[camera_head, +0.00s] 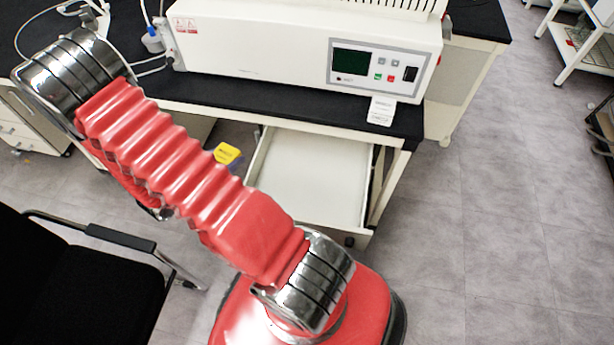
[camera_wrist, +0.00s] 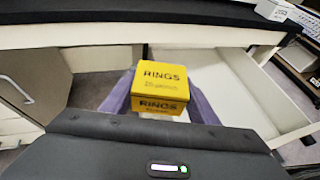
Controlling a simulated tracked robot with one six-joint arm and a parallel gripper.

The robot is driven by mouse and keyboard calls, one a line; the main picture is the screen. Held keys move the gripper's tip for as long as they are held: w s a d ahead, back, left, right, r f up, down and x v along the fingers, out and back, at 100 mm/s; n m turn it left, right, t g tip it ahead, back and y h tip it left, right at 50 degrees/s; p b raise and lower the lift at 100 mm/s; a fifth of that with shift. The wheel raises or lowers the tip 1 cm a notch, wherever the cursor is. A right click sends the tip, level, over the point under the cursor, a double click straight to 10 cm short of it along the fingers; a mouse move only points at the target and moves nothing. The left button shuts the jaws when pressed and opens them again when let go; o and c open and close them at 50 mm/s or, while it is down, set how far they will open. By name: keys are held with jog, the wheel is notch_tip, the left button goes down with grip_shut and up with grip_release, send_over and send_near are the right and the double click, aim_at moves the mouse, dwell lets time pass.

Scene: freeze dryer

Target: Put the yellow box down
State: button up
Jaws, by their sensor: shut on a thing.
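The yellow box (camera_wrist: 163,85), printed with "RINGS", is held in my gripper (camera_wrist: 158,100), whose purple fingers sit on both sides of it in the wrist view. In the head view the yellow box (camera_head: 226,153) shows small beside my red arm, left of the open drawer; my gripper is mostly hidden behind the arm there. In the wrist view the box appears in front of the drawer's left part, held up and apart from the bench top.
An open, empty white drawer (camera_head: 308,190) sticks out under the black bench top (camera_head: 290,114). A white machine (camera_head: 260,45) with a control panel stands on the bench. A black chair (camera_head: 60,275) is at lower left. Grey floor (camera_head: 500,220) is clear at right.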

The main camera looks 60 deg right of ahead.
jog(key=s+d+f+m+g+y, duration=0.1)
jog(key=s+d+f+m+g, duration=0.15)
jog(key=s+d, duration=0.4)
jog(key=s+d+f+m+g+y, duration=0.1)
jog(key=s+d+f+m+g, duration=0.2)
jog(key=s, duration=0.7)
jog(key=m+g+y, duration=0.3)
jog(key=m+g, duration=0.2)
send_over(333, 197)
notch_tip(333, 197, down, 2)
jog(key=shift+a, duration=0.1)
jog(key=shift+f, duration=0.15)
jog(key=shift+t+y, duration=0.25)
jog(key=shift+y, duration=0.05)
jog(key=shift+f, duration=2.8)
jog(key=shift+f, duration=2.05)
jog(key=shift+f, duration=0.1)
jog(key=o, duration=1)
